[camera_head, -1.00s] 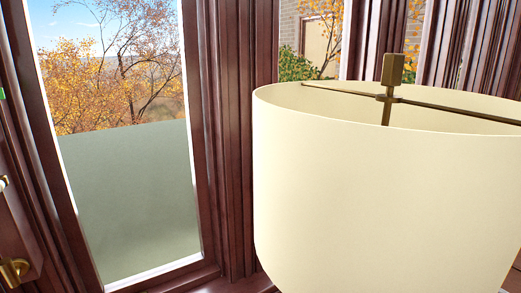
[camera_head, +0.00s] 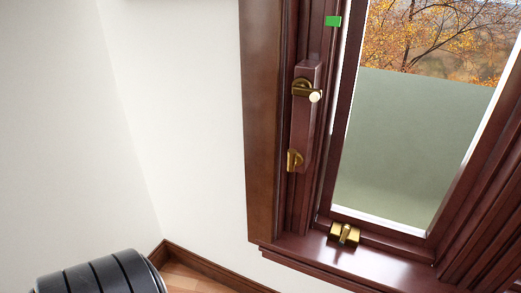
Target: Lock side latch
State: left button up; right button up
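The side latch (camera_head: 307,91) is a brass fitting with a short lever and a pale round knob. It is mounted near the top of a dark wooden block on the left side of the window frame. The knob points to the right and slightly down. A brass catch (camera_head: 294,160) sits lower on the same block, apart from the lever. I cannot tell from this view whether the latch is engaged. Neither gripper is in view.
The window (camera_head: 415,150) has a dark red-brown frame and frosted lower glass. A second brass latch (camera_head: 344,234) sits at its bottom rail, above the sill (camera_head: 330,262). A green marker (camera_head: 333,21) is on the frame. A dark ribbed rounded object (camera_head: 100,275) shows bottom left.

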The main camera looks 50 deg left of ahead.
aim_at(292, 161)
jog(key=u, duration=1.25)
jog(key=z, duration=0.45)
jog(key=k+j, duration=0.05)
